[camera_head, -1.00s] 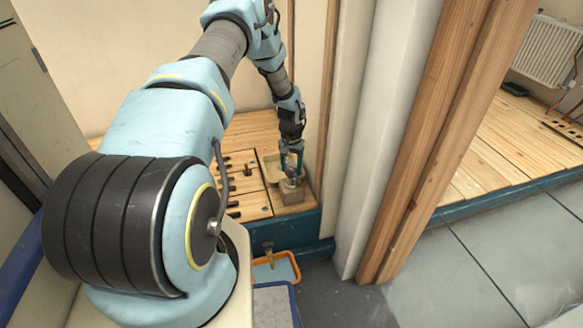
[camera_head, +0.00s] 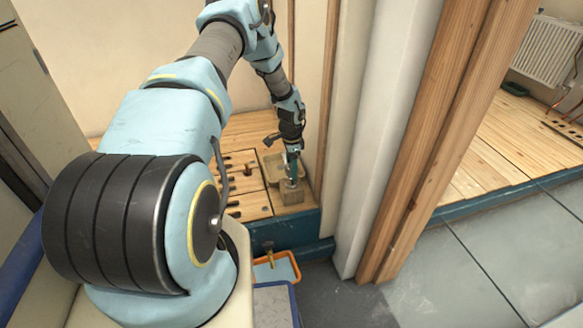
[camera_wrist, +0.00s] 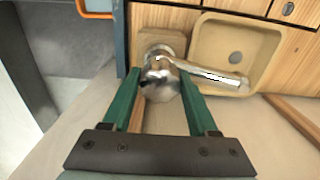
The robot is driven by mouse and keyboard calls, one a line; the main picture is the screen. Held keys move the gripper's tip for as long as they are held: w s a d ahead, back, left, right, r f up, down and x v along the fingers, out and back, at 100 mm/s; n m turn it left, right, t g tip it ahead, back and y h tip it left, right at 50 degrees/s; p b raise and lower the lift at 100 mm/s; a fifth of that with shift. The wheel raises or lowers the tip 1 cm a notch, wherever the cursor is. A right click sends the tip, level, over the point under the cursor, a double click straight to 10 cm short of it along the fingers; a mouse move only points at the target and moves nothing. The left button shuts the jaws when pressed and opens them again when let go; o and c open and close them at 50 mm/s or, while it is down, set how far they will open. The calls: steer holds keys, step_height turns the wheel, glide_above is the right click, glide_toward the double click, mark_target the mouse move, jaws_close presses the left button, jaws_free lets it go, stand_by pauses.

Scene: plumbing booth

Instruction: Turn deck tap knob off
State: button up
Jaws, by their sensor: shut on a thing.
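The deck tap shows in the wrist view as a rounded chrome knob (camera_wrist: 160,80) with a chrome spout (camera_wrist: 215,76) reaching right over a beige basin (camera_wrist: 200,40). The knob sits between the two green fingers of my gripper (camera_wrist: 160,85), which is shut on it. In the head view my gripper (camera_head: 291,172) points down at the tap above a wooden block (camera_head: 292,195). The fingers and wrist hide most of the tap there. The basin (camera_head: 270,163) shows behind my gripper.
A wooden post (camera_head: 435,130) and pale wall edge (camera_head: 385,120) stand close on the right of my arm. An orange-rimmed bin (camera_head: 276,268) sits on the floor in front of the teal platform edge (camera_head: 283,232). Slotted planks lie left of the basin.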

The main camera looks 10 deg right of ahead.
steer(key=shift+m, duration=1.2)
steer(key=o, duration=1.4)
step_height(320, 180, up, 11)
steer(key=shift+f+p, duration=0.1)
steer(key=shift+p, duration=0.55)
